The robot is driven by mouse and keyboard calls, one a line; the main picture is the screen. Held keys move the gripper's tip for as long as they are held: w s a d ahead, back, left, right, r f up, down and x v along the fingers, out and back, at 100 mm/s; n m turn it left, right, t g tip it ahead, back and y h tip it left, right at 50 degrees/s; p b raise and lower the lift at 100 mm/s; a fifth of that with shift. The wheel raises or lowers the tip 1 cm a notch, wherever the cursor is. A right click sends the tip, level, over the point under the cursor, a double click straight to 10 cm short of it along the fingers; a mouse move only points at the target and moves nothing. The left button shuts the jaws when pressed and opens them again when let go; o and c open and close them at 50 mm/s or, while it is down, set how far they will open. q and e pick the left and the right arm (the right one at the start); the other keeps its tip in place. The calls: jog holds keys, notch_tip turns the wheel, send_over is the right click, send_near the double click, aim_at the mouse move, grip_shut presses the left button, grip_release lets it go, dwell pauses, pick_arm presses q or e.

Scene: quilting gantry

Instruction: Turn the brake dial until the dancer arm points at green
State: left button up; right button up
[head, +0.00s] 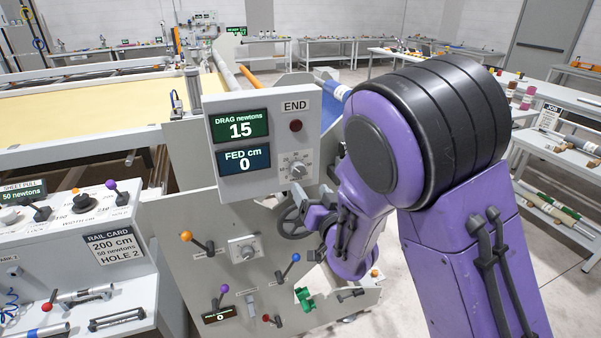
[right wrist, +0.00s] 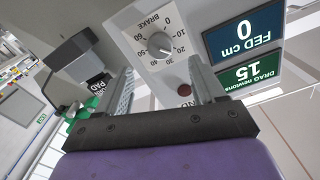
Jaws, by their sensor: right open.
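The brake dial (head: 298,169) is a grey knob with a numbered scale on the front of a grey control box (head: 226,188). In the right wrist view the dial (right wrist: 160,45) appears upside down, labelled BRAKE, with numbers around it; I cannot read its setting surely. My right gripper (right wrist: 161,68) is open and empty, its fingers on either side of the dial in that view, with the dial beyond the tips and apparently untouched. My left gripper is not in view.
The box's displays read DRAG 15 newtons (head: 240,125) and FED 0 cm (head: 244,161). A red button (head: 295,125) sits above the dial. A rail card (head: 110,244) stands left.

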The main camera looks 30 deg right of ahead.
aim_at(299, 173)
jog(key=p+x, duration=0.2)
jog(key=x, duration=0.5)
jog(key=shift+w+d, duration=0.1)
jog(key=shift+w, duration=0.4)
jog(key=c, duration=1.1)
